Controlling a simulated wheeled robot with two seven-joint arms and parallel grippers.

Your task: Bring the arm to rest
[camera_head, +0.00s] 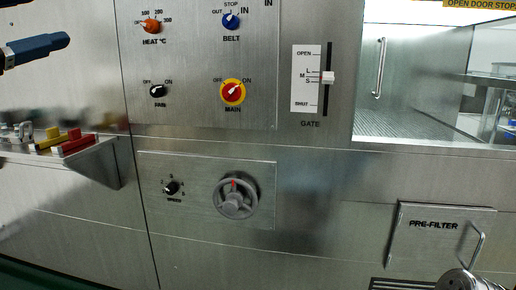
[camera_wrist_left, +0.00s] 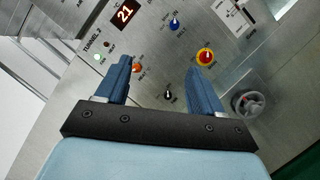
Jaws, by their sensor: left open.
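My left gripper (camera_head: 42,48) shows at the upper left of the head view, with a blue finger in front of the steel panel. In the left wrist view my left gripper (camera_wrist_left: 160,68) has its two blue fingers spread wide, with nothing between them. The fingers point at the control panel and look clear of its knobs. My right gripper is not in either view.
The panel has a red and yellow main knob (camera_head: 233,92), a grey handwheel (camera_head: 235,197), an orange heat knob (camera_head: 152,26) and a gate lever (camera_head: 328,77). A shelf (camera_head: 85,160) with coloured items juts out at left. A pre-filter hatch (camera_head: 432,245) is at lower right.

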